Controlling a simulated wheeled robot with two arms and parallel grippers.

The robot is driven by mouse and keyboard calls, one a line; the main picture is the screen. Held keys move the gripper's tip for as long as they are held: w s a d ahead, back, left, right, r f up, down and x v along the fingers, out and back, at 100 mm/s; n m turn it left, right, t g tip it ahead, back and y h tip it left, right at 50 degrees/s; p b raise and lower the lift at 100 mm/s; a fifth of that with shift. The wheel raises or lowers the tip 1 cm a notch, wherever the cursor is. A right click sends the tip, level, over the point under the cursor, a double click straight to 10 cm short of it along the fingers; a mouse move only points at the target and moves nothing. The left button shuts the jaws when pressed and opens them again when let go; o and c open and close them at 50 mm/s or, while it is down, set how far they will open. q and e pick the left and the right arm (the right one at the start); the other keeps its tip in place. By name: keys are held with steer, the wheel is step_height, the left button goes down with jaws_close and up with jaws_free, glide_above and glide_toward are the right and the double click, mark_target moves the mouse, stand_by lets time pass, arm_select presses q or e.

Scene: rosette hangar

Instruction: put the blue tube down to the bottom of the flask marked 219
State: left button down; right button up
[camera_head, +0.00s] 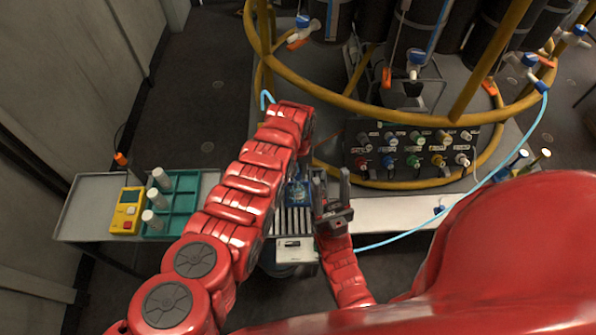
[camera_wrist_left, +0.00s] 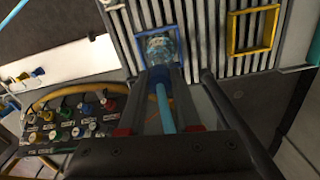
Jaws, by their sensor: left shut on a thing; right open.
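The blue tube (camera_wrist_left: 164,108) runs between the two fingers of my left gripper (camera_wrist_left: 160,76), which is shut on it. A clear, bluish flask (camera_wrist_left: 160,47) stands in a blue square frame just beyond the fingertips; it shows in the head view (camera_head: 298,194) beside my left arm. I cannot read a number on it. The tube points at the flask, but I cannot tell whether its end is inside or how deep. In the head view the left fingers are mostly hidden by my arm. My right gripper (camera_head: 333,199) is open and empty, close to the right of the flask.
A slatted rack (camera_head: 292,222) carries the flask; a yellow square frame (camera_wrist_left: 252,30) on it is empty. A teal tray (camera_head: 181,192) with white cylinders and a yellow device (camera_head: 128,210) sit at left. A knob panel (camera_head: 413,150) and yellow ring rail (camera_head: 345,93) stand behind.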

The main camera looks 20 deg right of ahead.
arm_select(q)
jaws_free()
stand_by(0.5)
steer(key=shift+r, duration=0.1)
steer(key=shift+r+p, duration=2.65)
steer(key=shift+r, duration=0.25)
steer(key=shift+r, duration=0.1)
